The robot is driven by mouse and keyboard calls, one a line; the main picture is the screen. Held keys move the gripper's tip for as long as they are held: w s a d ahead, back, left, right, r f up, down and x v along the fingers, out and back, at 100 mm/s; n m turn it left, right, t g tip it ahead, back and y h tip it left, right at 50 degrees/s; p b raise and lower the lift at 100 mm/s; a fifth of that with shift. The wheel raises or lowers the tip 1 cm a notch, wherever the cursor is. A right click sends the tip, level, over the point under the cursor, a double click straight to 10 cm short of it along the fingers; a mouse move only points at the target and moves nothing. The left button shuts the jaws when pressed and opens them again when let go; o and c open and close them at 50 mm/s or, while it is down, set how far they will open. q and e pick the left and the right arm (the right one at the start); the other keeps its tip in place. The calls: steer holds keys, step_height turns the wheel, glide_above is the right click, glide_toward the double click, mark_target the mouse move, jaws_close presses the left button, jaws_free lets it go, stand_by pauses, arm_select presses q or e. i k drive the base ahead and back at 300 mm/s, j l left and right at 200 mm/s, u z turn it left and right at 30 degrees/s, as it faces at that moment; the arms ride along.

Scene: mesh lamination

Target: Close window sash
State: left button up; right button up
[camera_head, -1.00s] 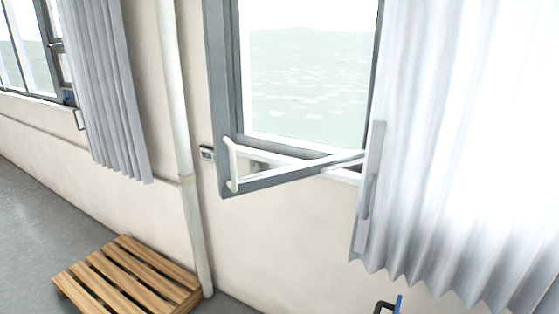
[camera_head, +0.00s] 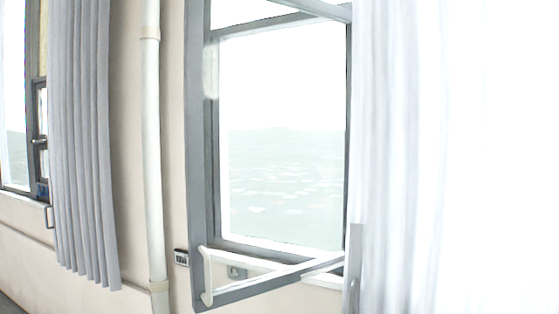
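The window sash (camera_head: 201,160) has a grey frame and stands swung open into the room, at an angle to the wall. Its bottom rail (camera_head: 265,284) slants up to the right toward the window frame. A white handle (camera_head: 206,277) sits at the sash's lower left corner. The landscape outside shows through the glass. The right end of the opening is partly hidden by a curtain. Neither of my grippers is in view.
A white curtain (camera_head: 395,150) hangs at the right. A grey curtain (camera_head: 84,150) hangs at the left beside another window (camera_head: 15,120). A white vertical pipe (camera_head: 151,150) runs down the wall left of the sash. A small wall box (camera_head: 181,258) sits beside the sash.

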mark_target(204, 299)
steer(key=i+j, duration=0.1)
steer(key=j, duration=0.45)
steer(key=i+j, duration=0.1)
steer(key=j, duration=0.45)
steer(key=i+j, duration=0.1)
steer(key=j, duration=0.5)
